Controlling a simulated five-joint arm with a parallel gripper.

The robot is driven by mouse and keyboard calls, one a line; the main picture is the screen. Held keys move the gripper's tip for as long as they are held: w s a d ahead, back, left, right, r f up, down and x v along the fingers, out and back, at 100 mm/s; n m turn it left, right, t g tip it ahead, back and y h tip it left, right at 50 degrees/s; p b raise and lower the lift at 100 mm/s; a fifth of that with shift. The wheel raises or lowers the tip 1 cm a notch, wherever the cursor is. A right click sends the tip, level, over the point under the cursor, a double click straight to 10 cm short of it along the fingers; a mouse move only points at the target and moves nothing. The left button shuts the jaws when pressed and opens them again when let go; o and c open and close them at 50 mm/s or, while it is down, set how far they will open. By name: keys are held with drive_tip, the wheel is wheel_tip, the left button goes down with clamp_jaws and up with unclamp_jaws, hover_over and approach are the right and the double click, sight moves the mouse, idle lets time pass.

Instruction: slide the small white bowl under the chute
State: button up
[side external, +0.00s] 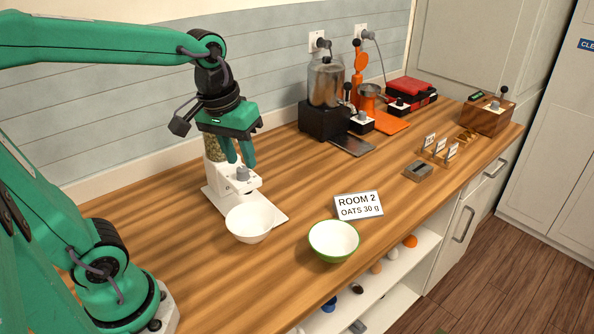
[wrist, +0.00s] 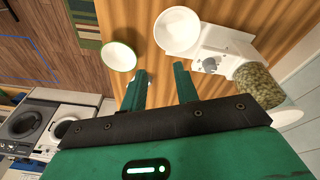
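The small white bowl (side external: 249,222) is upright and looks empty, at the front left edge of the white dispenser's base plate (side external: 273,212). I cannot tell whether it rests partly on the plate. It also shows in the wrist view (wrist: 177,28), beside the dispenser. The dispenser (side external: 236,180) has a grey knob and a clear hopper of oat-like grain (wrist: 258,85); its chute is not clearly visible. My gripper (side external: 240,154) is above the dispenser, pointing down. Its two fingers are apart with nothing between them, as the wrist view also shows (wrist: 160,84).
A green-rimmed bowl (side external: 334,240) stands near the counter's front edge, beside a card (side external: 359,205) reading "ROOM 2 OATS 30 g". A clear-jar machine (side external: 326,90) and an orange device (side external: 368,100) stand at the back. The counter (side external: 180,250) left of the white bowl is clear.

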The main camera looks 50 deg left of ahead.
drive_tip(key=s+m+t, duration=0.3)
drive_tip(key=s+m, duration=0.1)
drive_tip(key=s, duration=0.2)
drive_tip(key=shift+d+f, duration=0.4)
clamp_jaws()
drive_tip(key=w+d+f+n+g, duration=0.2)
drive_tip(key=f+n+g, duration=0.3)
drive_tip(key=f+n, duration=0.4)
drive_tip(key=shift+d+f+n, duration=0.4)
drive_tip(key=shift+d+f, duration=0.3)
drive_tip(key=shift+d, duration=0.1)
